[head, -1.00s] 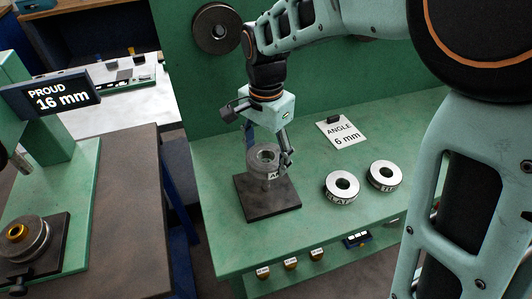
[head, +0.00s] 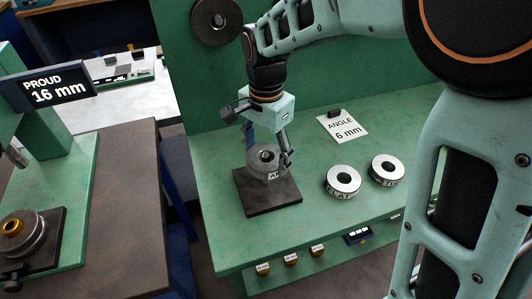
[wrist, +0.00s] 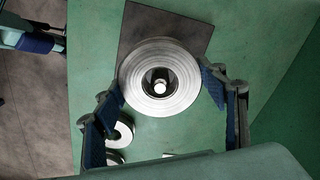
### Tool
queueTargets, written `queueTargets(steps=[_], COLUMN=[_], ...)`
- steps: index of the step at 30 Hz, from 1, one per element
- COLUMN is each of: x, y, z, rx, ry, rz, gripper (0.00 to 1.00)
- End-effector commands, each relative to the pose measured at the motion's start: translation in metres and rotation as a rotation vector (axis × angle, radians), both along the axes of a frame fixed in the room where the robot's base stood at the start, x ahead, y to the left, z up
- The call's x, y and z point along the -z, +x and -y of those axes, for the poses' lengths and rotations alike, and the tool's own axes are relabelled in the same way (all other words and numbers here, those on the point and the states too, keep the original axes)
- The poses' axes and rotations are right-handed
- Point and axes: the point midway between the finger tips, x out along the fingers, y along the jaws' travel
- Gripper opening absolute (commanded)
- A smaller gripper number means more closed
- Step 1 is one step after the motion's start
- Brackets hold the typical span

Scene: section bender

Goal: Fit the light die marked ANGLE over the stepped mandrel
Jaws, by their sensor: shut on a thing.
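The ANGLE die (head: 262,167), a grey ring with a white label on its side, is gripped at the left workbench area above a dark square base plate (head: 258,202). My gripper (head: 268,158) is shut on it, a finger on either side. In the wrist view the die (wrist: 137,82) lies level between my fingers (wrist: 164,96). The bright round top of the mandrel (wrist: 160,87) shows inside its bore, a little toward the lower side. The die is around the mandrel's top; its lower part is hidden, so I cannot tell whether the die touches the plate.
Two other ring dies, FLAT (head: 343,193) and a second one (head: 388,180), lie to the right on the green bench (head: 225,180). A card reads ANGLE 6 mm (head: 343,126). A display (head: 50,90) at left reads PROUD 16 mm. A dark disc (head: 216,20) hangs on the green back panel.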

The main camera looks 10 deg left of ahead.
Motion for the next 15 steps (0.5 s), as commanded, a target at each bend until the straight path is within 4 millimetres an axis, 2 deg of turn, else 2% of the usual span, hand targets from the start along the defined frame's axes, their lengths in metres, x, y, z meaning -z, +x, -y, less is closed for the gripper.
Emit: queueTargets(steps=[15], x=[0.013], y=[0.000], z=[0.000], rx=[0.000], ry=[0.000], rz=[0.001], gripper=[0.27])
